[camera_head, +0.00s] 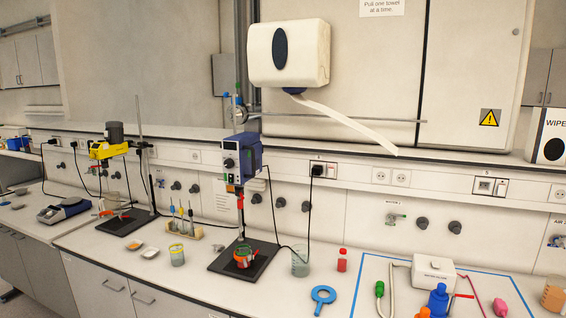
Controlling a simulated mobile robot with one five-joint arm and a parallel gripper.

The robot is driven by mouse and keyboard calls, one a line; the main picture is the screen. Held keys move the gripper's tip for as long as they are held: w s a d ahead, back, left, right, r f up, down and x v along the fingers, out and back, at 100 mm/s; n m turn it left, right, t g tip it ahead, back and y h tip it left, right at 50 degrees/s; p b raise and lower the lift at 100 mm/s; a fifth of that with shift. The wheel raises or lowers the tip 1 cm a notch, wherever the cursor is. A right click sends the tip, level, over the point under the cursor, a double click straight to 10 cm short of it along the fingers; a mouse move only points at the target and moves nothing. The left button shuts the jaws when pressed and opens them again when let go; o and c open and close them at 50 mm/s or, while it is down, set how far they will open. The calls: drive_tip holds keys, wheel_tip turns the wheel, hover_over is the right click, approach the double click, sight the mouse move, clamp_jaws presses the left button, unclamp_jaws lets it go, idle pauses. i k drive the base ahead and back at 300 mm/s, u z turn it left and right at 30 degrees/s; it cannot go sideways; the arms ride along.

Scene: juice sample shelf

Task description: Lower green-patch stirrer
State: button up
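A blue-and-grey overhead stirrer (242,160) is clamped on a stand in the middle, in front of the wall. Its shaft runs down towards a small beaker with orange-red and green on it (243,257), on a black base plate (225,261). I cannot tell whether the shaft tip is inside the beaker. A second stirrer, yellow with a dark motor (105,146), hangs on a stand further left. Small green marks show near the blue stirrer's clamp, but I cannot make out clearly which stirrer bears a green patch. My gripper is not in view.
A glass beaker (300,262) and a red-capped bottle (342,260) stand right of the black plate. A stirrer rack (184,228) and a small jar (177,256) stand left. Cables hang beside the blue stirrer.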

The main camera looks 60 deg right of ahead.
sight(246, 150)
drive_tip(key=u, duration=0.25)
drive_tip(key=k, duration=0.1)
drive_tip(key=z, duration=1.95)
drive_tip(key=i, duration=1)
drive_tip(key=z, duration=0.4)
drive_tip(key=k, duration=1.3)
drive_tip(key=u, duration=1.25)
